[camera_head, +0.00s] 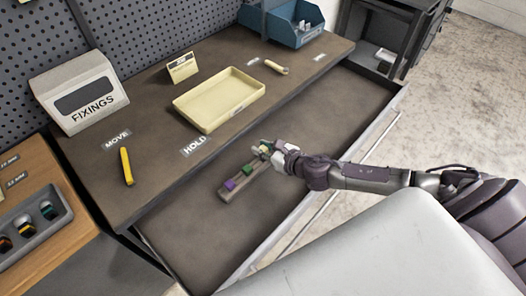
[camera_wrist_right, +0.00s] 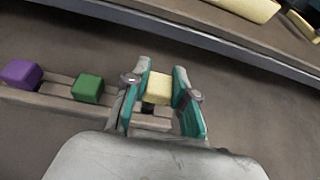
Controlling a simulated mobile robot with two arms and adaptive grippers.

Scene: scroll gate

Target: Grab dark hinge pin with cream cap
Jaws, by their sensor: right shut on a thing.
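The hinge pin with the cream cap (camera_wrist_right: 159,87) stands at the right end of a brown rack in the right wrist view. A short dark part of its shaft shows under the cap. My right gripper (camera_head: 267,148) reaches over the rack's far end in the head view. In the right wrist view its teal-lined fingers (camera_wrist_right: 161,103) are shut on the cream-capped pin, one on each side of the cap. The pin's lower end is hidden, and I cannot tell whether it is clear of the rack. My left gripper is not in view.
The rack (camera_head: 236,198) lies in the open drawer (camera_head: 190,235) and holds a purple-capped pin (camera_head: 230,184) and a green-capped pin (camera_head: 248,169). A cream tray (camera_head: 207,127) stands on the worktop above, behind the HOLD label (camera_head: 195,146). The drawer floor around the rack is clear.

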